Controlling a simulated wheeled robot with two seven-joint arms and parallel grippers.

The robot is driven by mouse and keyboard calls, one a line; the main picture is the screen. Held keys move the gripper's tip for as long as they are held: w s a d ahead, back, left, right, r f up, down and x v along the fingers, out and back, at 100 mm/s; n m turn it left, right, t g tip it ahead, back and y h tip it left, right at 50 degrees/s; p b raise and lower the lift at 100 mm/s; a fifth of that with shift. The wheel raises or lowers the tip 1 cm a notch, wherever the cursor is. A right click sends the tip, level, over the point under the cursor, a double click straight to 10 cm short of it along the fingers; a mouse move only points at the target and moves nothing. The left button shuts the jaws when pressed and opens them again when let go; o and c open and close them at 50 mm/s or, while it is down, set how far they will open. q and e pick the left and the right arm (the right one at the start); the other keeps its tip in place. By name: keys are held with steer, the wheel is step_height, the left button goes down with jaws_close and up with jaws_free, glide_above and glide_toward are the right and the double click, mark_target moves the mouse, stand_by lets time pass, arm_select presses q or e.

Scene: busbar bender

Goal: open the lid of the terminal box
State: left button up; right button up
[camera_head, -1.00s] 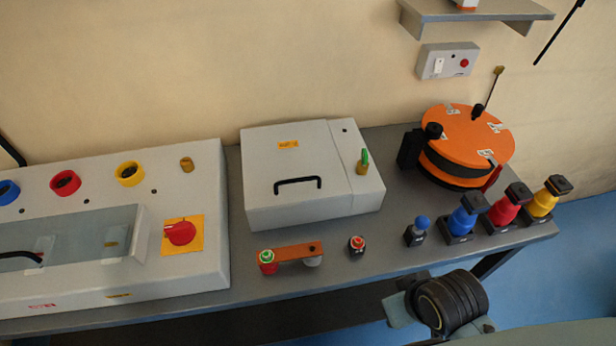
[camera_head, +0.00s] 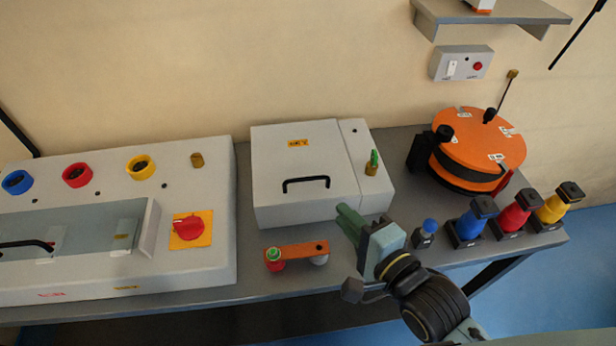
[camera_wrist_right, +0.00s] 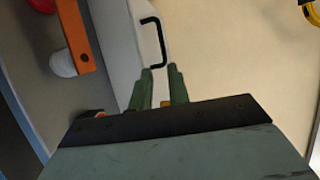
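The terminal box (camera_head: 290,208) is a grey box in the middle of the bench, and its lid (camera_head: 285,160) is shut. A black bar handle (camera_head: 306,182) sits on the lid's front part. A brass latch with a green lever (camera_head: 373,163) stands on the strip right of the lid. My right gripper (camera_head: 343,213) is in front of the box's front right, its green fingers apart and empty. In the right wrist view the handle (camera_wrist_right: 160,40) lies just beyond the open fingertips (camera_wrist_right: 160,70). I cannot tell whether they touch the box. My left gripper is not in view.
An orange bar (camera_head: 297,249) on short posts lies before the box. A grey control panel (camera_head: 100,275) stands left. An orange reel (camera_head: 478,140) and blue, red and yellow posts (camera_head: 515,212) stand right. A shelf (camera_head: 490,12) and switch box (camera_head: 462,63) are on the wall.

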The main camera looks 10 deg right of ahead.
mark_target(308, 178)
steer(key=x, duration=1.3)
steer(key=shift+w+a+r, duration=0.15)
steer(key=shift+w, duration=0.05)
jaws_close()
